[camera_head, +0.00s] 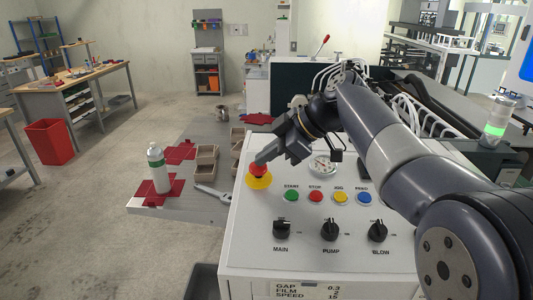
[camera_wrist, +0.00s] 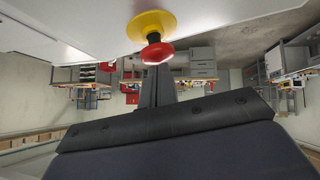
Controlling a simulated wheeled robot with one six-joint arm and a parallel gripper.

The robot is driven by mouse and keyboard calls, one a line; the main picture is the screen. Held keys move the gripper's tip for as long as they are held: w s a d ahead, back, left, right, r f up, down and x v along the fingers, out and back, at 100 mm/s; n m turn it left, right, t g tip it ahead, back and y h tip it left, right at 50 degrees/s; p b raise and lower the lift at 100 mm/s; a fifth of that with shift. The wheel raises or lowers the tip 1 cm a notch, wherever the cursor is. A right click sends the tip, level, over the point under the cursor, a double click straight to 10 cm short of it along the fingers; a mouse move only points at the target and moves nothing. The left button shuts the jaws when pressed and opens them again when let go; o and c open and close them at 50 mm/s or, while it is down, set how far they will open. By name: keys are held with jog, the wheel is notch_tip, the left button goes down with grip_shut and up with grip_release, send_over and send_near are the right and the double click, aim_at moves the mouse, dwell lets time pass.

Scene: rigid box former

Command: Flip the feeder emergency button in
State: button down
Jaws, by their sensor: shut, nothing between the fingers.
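The emergency button has a red mushroom head (camera_head: 257,169) on a yellow round base (camera_head: 259,182), at the upper left of the white control panel (camera_head: 255,215). In the wrist view the red head (camera_wrist: 157,53) and yellow base (camera_wrist: 151,25) are at the top centre. My gripper (camera_head: 262,159) is shut and empty, with its fingertips at the red head.
The panel has green, red, yellow and blue buttons (camera_head: 364,198), black knobs (camera_head: 330,229) and a gauge (camera_head: 322,165). Left of it, a grey table (camera_head: 205,212) holds a white bottle (camera_head: 158,168), a wrench (camera_head: 213,193) and brown trays (camera_head: 206,159). A red bin (camera_head: 50,141) stands farther left.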

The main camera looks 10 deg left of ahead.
jog(key=shift+w+d+f+b, duration=0.1)
jog(key=shift+f+b, duration=1.1)
jog(key=shift+b, duration=0.1)
jog(key=shift+f, duration=0.15)
jog(key=shift+d, duration=0.1)
jog(key=b+v, duration=0.1)
jog(key=v, duration=1)
jog(key=shift+r, duration=0.5)
jog(key=shift+a, duration=0.25)
